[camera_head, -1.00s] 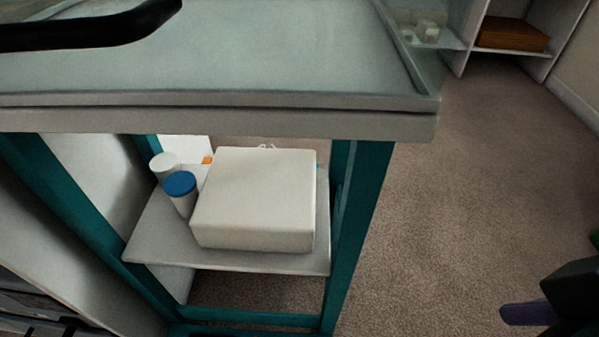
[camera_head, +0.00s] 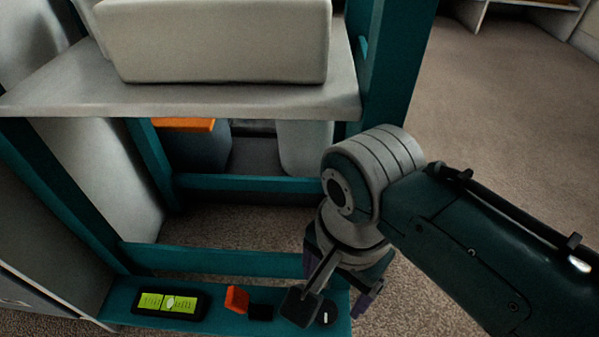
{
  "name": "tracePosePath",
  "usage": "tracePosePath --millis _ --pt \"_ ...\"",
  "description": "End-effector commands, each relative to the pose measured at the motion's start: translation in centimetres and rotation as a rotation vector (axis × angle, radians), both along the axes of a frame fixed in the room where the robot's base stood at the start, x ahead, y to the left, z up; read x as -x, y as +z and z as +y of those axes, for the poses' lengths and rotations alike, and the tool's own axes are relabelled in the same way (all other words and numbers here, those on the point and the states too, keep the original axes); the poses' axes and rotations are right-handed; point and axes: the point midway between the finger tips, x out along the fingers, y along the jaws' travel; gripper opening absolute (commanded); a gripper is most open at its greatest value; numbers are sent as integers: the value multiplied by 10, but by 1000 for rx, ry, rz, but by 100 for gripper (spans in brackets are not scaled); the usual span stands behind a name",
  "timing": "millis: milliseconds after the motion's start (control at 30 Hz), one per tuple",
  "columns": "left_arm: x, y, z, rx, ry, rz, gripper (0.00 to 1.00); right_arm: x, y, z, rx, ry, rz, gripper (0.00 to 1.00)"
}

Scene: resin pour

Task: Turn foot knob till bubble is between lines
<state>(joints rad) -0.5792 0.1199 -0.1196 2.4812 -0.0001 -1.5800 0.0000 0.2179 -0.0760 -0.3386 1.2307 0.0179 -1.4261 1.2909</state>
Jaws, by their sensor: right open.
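A spirit level (camera_head: 168,302) with a bright green vial lies in a black housing on the low teal crossbar (camera_head: 215,318) at the bottom of the head view. A pale spot shows near the vial's middle; it is too small to tell how it sits against the lines. A dark round knob (camera_head: 327,315) with a white mark is at the crossbar's right end; I take it for the foot knob. My right gripper (camera_head: 336,284) points down just above and behind it, with purple fingers open and apart. Its wrist partly hides that area. My left gripper is out of view.
An orange piece (camera_head: 236,298) and a small black block (camera_head: 260,312) sit between level and knob. A grey shelf (camera_head: 210,100) with a white box (camera_head: 215,40) is above. A teal post (camera_head: 390,75) stands beside my arm. Carpet is open at right.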

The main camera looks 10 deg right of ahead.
Motion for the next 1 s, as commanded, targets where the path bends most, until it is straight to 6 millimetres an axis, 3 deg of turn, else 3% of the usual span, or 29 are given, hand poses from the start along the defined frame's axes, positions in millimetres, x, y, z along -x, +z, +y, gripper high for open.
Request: tracePosePath --millis 133,367,800,1000 --pt "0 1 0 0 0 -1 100 -8 -2 3 20 -97 24 82" --pt "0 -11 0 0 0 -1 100 -9 -15 3 26 -120 29 82" --pt "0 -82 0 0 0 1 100 -8 -88 3 26 -118 29 82" --pt "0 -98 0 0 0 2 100 -8 -104 3 25 -119 29 82"
